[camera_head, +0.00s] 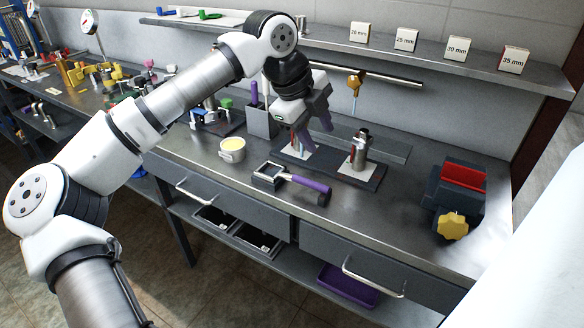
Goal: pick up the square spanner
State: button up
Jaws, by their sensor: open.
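A tool with a purple handle and a dark square head, which looks like the square spanner (309,184), lies flat on the steel bench (400,215) near its front edge. The head points left and the handle points right. My gripper (314,139) hangs above the bench, behind and above the spanner, and does not touch it.
Behind the spanner, a dark base plate (373,178) carries a metal cylinder (359,153). A cream cup (232,151) stands to the left. A dark vise-like block with a red top (464,176) and yellow knob (453,226) stands right. A brass piece (354,82) hangs behind.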

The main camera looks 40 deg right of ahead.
jog(key=w+a+f+n+t+y, duration=0.2)
jog(key=w+f+n+y, duration=0.1)
jog(key=w, duration=0.1)
jog(key=p, duration=0.2)
send_over(301, 178)
jog(key=a, duration=0.2)
notch_tip(301, 178, down, 7)
jog(key=shift+m, duration=0.3)
jog(key=shift+d+f+p, duration=0.3)
jog(key=shift+f+p, duration=0.05)
jog(key=shift+f, duration=0.6)
jog(key=shift+d+f+p, duration=0.3)
jog(key=shift+f+p, duration=0.05)
jog(key=shift+f, duration=0.55)
jog(key=shift+d+f+p, duration=0.3)
jog(key=shift+f+p, duration=0.05)
jog(key=shift+f, duration=0.6)
jog(key=shift+c, duration=0.2)
grip_shut()
